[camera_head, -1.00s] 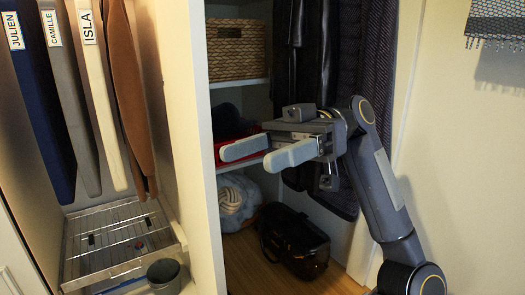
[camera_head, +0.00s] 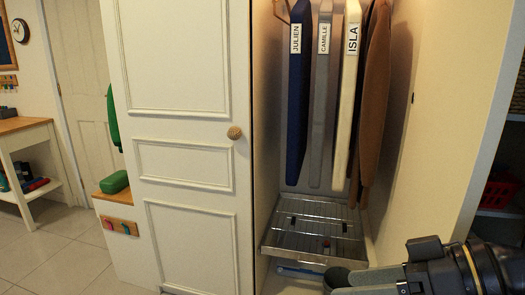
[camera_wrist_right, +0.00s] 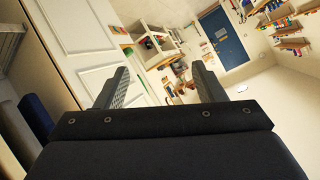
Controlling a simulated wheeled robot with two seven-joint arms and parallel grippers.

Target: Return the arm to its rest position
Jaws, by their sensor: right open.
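My right arm comes in at the lower right of the head view. Its gripper (camera_head: 372,283) points left, low in front of the open closet, and the picture's bottom edge cuts it off. In the right wrist view the two fingers of the gripper (camera_wrist_right: 163,80) stand wide apart with nothing between them. My left gripper is not in view.
The white closet door (camera_head: 185,130) stands left of the hanging garments (camera_head: 325,100). A red basket (camera_head: 500,190) sits at right. Tiled floor at left is clear.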

